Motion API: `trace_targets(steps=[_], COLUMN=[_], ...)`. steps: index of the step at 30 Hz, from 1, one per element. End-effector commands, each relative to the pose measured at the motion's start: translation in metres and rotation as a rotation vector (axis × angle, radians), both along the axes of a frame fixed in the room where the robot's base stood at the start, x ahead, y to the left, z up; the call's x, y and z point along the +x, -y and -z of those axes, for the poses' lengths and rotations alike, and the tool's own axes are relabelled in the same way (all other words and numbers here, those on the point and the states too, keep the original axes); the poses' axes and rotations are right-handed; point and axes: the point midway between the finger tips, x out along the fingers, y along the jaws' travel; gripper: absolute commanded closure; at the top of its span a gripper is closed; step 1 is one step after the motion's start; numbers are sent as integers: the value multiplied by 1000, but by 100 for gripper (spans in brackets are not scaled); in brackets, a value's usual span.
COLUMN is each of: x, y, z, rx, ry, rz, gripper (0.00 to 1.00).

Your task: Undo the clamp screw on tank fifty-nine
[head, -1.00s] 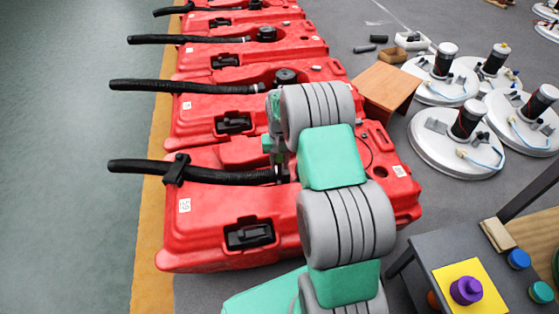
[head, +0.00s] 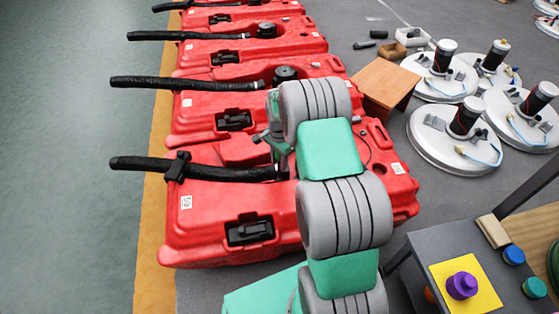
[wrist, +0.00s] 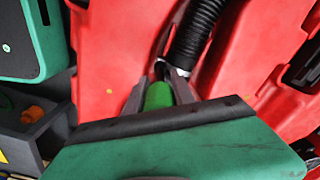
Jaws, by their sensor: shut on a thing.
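Tank fifty-nine (head: 200,240) is the nearest red tank, with a white 59 label on its left end. A black ribbed hose (head: 232,174) lies across its top and ends under my gripper (head: 283,170). In the wrist view, the hose (wrist: 196,32) runs up from the fingertips of my gripper (wrist: 168,73). The fingers are shut on a small metallic part at the hose end, which I take to be the clamp screw (wrist: 161,66). Most of that part is hidden by the fingers. A green part shows between the fingers, nearer the palm.
More red tanks (head: 208,95) with black hoses stand in a row behind. White round lids (head: 440,150) with black cylinders lie at the right. A brown stool-like box (head: 385,85) stands behind my arm. A grey bench (head: 445,245) with coloured knobs is at the lower right.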

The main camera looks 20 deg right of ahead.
Motion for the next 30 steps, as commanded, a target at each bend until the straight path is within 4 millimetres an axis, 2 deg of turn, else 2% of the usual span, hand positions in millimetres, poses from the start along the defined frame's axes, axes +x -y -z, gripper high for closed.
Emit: trace_targets(steps=[3, 30], x=[0, 0], y=[0, -2], z=[0, 5], rx=[0, 0], ry=[1, 1], rz=[0, -1], gripper=[100, 100])
